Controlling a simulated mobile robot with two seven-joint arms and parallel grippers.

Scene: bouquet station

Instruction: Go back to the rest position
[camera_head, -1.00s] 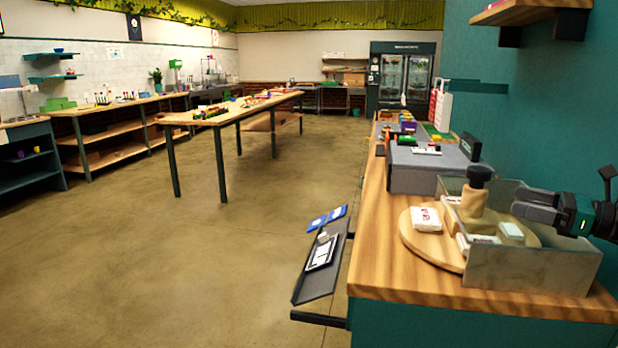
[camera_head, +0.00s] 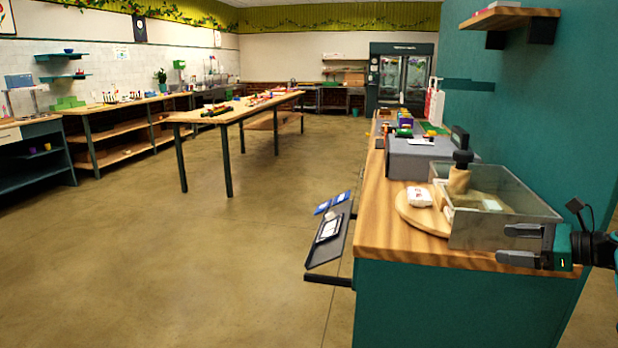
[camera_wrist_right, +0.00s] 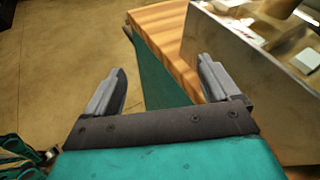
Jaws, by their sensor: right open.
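My right gripper (camera_head: 520,244) is at the right of the head view, just off the near right corner of the wooden counter (camera_head: 385,240). It is open. In the right wrist view my right gripper (camera_wrist_right: 163,88) shows two spread fingers with nothing between them. The counter corner (camera_wrist_right: 165,50) and a clear-walled bin (camera_wrist_right: 245,80) lie beyond the fingers. My left gripper is not in either view.
The clear bin (camera_head: 490,235) on the counter holds a block and a dark-topped tan object (camera_head: 459,180). A white packet (camera_head: 419,196) sits on a round board (camera_head: 415,214). A dark tray (camera_head: 325,252) hangs off the counter's left side. The floor at left is open.

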